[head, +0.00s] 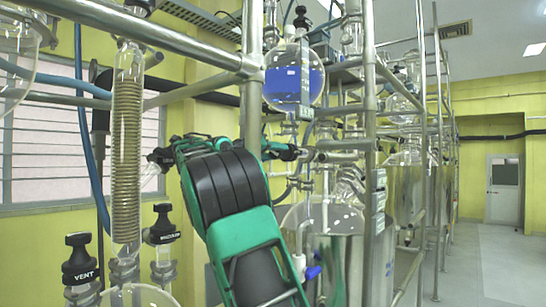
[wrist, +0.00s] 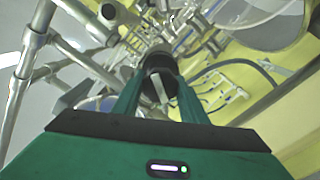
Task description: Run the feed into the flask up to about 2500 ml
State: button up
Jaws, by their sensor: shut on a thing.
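A round glass flask (head: 293,80) hangs high in the centre of the head view. It holds blue liquid to a little above its middle; a narrow marked strip runs down its right side, too small to read. My gripper (head: 276,148) is below the flask, partly hidden by my green and black arm and the upright pole. In the wrist view, its two green fingers (wrist: 160,95) are shut on a black valve knob (wrist: 158,62) with a pale mark. The knob's lettering cannot be read. Whether liquid is flowing cannot be seen.
Black knobs stand at lower left, one marked VENT (head: 80,258). A coiled glass condenser (head: 127,145) stands left of my arm. Steel poles (head: 251,90) and pipes crowd my arm. A metal-jacketed vessel (head: 340,255) is at lower centre. Open floor (head: 495,265) lies right.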

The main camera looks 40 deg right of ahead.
jog(key=shift+w+a+n, duration=0.15)
jog(key=shift+w+n, duration=0.05)
jog(key=shift+n, duration=0.45)
jog(key=shift+w+a+n, duration=0.1)
jog(key=shift+w+n, duration=0.1)
jog(key=shift+n, duration=0.45)
jog(key=shift+f, duration=0.1)
jog(key=o, duration=1.1)
jog(key=shift+c, duration=0.2)
jog(key=shift+s, duration=0.1)
jog(key=a, duration=1)
jog(key=shift+s+a, duration=0.3)
jog(key=shift+s, duration=0.1)
